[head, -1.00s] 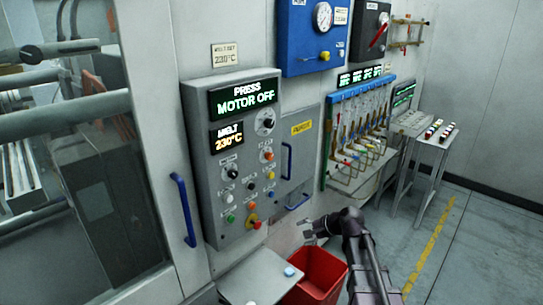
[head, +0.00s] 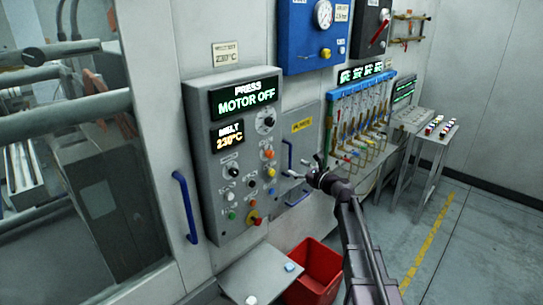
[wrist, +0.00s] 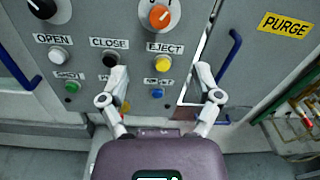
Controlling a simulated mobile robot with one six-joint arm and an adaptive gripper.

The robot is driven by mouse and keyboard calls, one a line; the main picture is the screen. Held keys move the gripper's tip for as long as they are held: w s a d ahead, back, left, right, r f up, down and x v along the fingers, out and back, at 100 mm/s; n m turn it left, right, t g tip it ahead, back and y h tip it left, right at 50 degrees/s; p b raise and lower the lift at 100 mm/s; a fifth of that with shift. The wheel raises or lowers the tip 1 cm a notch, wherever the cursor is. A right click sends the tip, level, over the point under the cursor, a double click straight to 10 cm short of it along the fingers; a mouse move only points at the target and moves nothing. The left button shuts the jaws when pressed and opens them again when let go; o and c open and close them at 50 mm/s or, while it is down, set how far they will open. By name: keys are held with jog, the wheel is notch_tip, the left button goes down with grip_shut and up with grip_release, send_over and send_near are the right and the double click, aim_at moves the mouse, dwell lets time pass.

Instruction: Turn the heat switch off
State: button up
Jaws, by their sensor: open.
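The grey control panel (head: 228,93) stands left of centre in the head view. It carries a black rotary switch (head: 264,121), an orange rotary switch (head: 268,153) and a second black rotary switch (head: 233,172). I cannot read which one is marked heat. In the wrist view an orange switch (wrist: 160,15) with a white pointer is at the top centre and a black switch (wrist: 42,8) is at the top left, both cut by the edge. My gripper (head: 303,168) is open and empty in front of the panel's right side; in the wrist view its fingertips (wrist: 160,76) are below the orange switch.
Push buttons labelled open (wrist: 57,55), close (wrist: 110,59) and eject (wrist: 163,63) lie near the fingers. A blue handle (wrist: 231,58) stands to their right. In the head view, a red bin (head: 318,270) and a grey shelf (head: 258,275) are below.

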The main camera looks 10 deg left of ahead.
aim_at(272, 156)
jog(key=shift+w, duration=0.1)
jog(key=x, duration=1.3)
jog(key=shift+w+a, duration=0.1)
jog(key=shift+a, duration=0.25)
grip_shut()
